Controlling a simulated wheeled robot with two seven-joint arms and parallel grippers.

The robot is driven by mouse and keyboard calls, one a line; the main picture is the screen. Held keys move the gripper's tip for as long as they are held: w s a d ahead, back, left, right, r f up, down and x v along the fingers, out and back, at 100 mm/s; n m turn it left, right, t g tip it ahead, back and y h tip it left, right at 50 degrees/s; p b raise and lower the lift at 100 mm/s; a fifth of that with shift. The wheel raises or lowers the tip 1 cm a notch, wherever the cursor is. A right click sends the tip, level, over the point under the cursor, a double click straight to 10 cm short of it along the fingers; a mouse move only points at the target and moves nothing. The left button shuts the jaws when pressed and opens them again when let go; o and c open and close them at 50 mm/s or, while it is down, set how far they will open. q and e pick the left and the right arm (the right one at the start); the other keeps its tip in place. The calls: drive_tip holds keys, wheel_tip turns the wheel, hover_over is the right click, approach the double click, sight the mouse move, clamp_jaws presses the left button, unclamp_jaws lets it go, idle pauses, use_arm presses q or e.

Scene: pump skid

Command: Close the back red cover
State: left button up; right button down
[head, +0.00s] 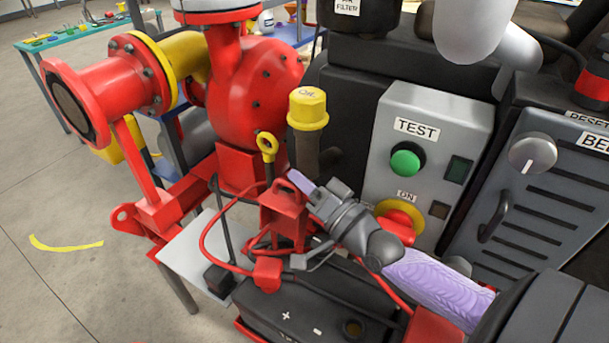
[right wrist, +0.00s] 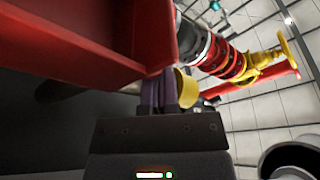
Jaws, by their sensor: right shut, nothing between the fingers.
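A red cover (head: 284,212) stands raised at the back of the black battery (head: 310,305), below the yellow-capped dipstick. A smaller red piece (head: 267,270) sits lower, near the battery's front left, with red cables around it. My right gripper (head: 303,183) reaches in from the right, its purple fingers shut and empty beside the top of the raised cover. I cannot tell whether they touch it. In the right wrist view, the fingers (right wrist: 160,93) are close to a large red surface (right wrist: 90,40), which fills the upper left. My left gripper is not in view.
A yellow-capped dipstick (head: 308,108) and a yellow ring handle (head: 267,146) rise just behind the cover. A grey control box (head: 425,150) with a green button stands to the right. The red pump (head: 250,90) is at the back left. Open floor lies at the left.

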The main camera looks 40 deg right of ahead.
drive_tip(key=shift+s+a+r+n, duration=0.15)
drive_tip(key=shift+a+n, duration=0.25)
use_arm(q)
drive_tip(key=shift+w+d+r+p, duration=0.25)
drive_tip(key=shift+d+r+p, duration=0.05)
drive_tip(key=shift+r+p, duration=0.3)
use_arm(e)
drive_tip(key=s+a+f+n+g+y, duration=0.1)
drive_tip(key=s+a+f+n+y, duration=0.1)
drive_tip(key=a+n, duration=0.4)
drive_tip(key=s+a+f+n+y, duration=0.3)
drive_tip(key=a+f+n+y, duration=0.2)
drive_tip(key=n, duration=0.7)
drive_tip(key=shift+s+a+f+g, duration=0.25)
drive_tip(key=shift+a+f+g, duration=0.15)
drive_tip(key=shift+a, duration=0.7)
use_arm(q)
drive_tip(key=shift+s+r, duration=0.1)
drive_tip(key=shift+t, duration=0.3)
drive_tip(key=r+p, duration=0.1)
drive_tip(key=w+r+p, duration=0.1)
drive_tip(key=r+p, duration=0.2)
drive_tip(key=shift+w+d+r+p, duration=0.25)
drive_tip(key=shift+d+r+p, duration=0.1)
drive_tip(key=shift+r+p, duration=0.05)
use_arm(e)
wheel_tip(320, 180, up, 10)
